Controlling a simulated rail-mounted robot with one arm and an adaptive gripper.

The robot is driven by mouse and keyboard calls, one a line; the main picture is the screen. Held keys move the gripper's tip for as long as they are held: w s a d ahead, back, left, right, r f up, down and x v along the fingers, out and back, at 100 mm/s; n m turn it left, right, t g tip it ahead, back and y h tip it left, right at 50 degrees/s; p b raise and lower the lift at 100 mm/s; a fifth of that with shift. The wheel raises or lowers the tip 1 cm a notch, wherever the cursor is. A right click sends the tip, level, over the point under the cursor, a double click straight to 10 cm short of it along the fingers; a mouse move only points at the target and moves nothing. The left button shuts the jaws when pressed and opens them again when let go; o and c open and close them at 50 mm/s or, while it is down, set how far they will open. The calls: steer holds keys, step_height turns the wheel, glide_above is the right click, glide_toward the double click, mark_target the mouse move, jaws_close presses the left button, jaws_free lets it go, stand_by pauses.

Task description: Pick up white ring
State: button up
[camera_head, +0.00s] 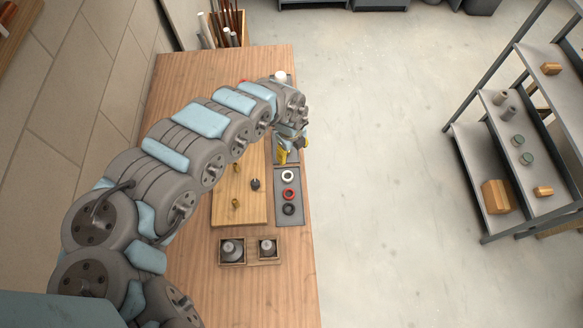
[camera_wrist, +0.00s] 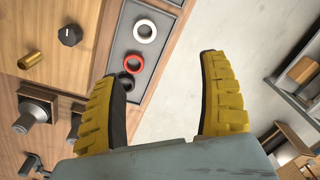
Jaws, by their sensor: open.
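The white ring (camera_head: 288,176) lies flat on a dark grey tray (camera_head: 279,216) at the right side of the workbench. A red ring (camera_head: 288,194) and a black ring (camera_head: 289,209) lie in a row with it. In the wrist view the white ring (camera_wrist: 144,31) is above and left of centre, beyond the fingertips, with the red ring (camera_wrist: 133,62) and black ring (camera_wrist: 126,82) closer. My gripper (camera_head: 287,156) has yellow fingers and is just behind the white ring in the head view. In the wrist view my gripper (camera_wrist: 158,66) is spread open and empty.
A wooden board (camera_head: 225,207) left of the tray carries brass fittings (camera_head: 235,203) and a black knob (camera_head: 255,184). Wooden boxes (camera_head: 232,251) with grey fittings stand in front. The floor right of the bench (camera_head: 380,180) is clear up to a metal shelf (camera_head: 493,219).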

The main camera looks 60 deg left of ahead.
steer(key=s, duration=0.2)
steer(key=b, duration=0.6)
glide_above(287, 177)
steer(key=shift+g, duration=0.3)
steer(key=shift+s+d+f, duration=0.1)
steer(key=shift+d+f, duration=0.05)
steer(key=shift+f, duration=5.75)
steer(key=shift+w+f, duration=0.2)
steer(key=shift+f, duration=2.65)
steer(key=shift+s, duration=0.1)
steer(key=c, duration=1)
steer(key=shift+o, duration=0.2)
